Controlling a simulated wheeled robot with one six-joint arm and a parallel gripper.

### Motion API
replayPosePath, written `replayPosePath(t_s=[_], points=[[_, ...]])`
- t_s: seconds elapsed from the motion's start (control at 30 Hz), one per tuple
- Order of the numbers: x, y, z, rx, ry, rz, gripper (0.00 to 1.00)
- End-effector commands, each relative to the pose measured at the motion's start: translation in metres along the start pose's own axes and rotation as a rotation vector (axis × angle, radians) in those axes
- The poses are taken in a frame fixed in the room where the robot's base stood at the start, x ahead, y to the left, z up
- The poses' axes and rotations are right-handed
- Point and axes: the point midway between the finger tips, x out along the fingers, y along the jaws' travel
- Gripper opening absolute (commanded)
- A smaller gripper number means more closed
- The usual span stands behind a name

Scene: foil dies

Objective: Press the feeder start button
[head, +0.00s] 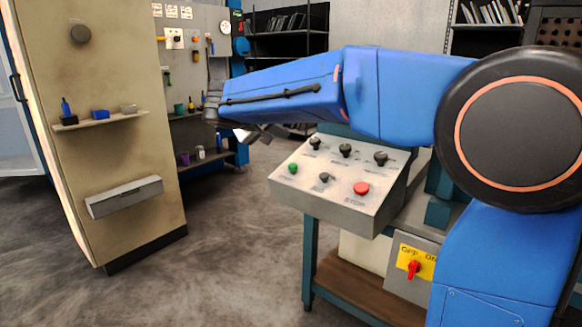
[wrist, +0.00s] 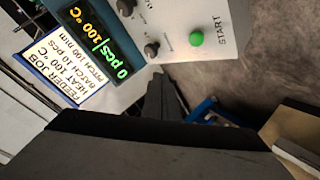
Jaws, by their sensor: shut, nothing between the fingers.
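The green start button (head: 293,168) sits at the left of the sloped grey control panel (head: 335,200). In the wrist view the green button (wrist: 196,39) shows beside the word START. My gripper (wrist: 157,75) is shut and empty. In that view its fingertips appear below and left of the button, apart from it in the picture; their height over the panel is unclear. In the head view my arm hangs over the panel's far left, and the fingertips are hard to make out. A red stop button (head: 361,188) is on the panel's right.
Dark knobs (head: 345,151) stand along the panel's back, with another knob (head: 323,177) between the buttons. A display (wrist: 103,42) reads 0 pcs and 100 °C, beside a feeder job card (wrist: 70,62). A red switch (head: 413,268) is lower right. A beige cabinet (head: 110,80) stands left.

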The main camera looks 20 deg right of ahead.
Motion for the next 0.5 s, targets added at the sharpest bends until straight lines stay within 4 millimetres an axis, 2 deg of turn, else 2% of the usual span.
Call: replayPosePath(t_s=[0.27,0.5], points=[[0.004,-0.003,0.003,-0.001,-0.001,0.0,0.0],[0.022,-0.015,0.016,-0.003,-0.002,0.001,0.0]])
